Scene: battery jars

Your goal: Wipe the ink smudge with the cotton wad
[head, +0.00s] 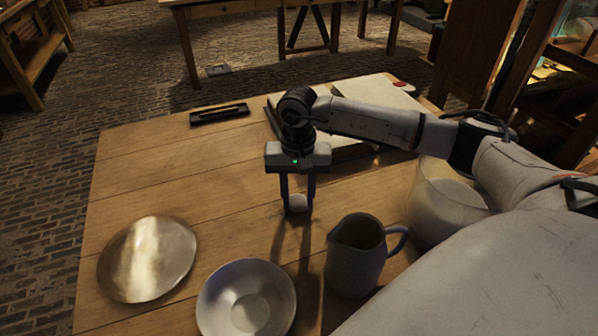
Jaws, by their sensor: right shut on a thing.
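My right gripper (298,202) points down over the middle of the wooden table (150,180), its two fingers shut on a small white cotton wad (298,203). The wad shows between the fingertips, close to the tabletop; I cannot tell whether it touches the wood. I cannot make out an ink smudge; the arm and gripper hide part of the table and the pale sheets behind it. My left gripper is not in view.
A shiny round plate (148,260) and a pale bowl (247,300) stand at the front left. A dark jug (357,256) is right of the bowl, with a glass jar (440,205) beyond. A dark narrow tray (219,114) lies at the back. The table's left middle is clear.

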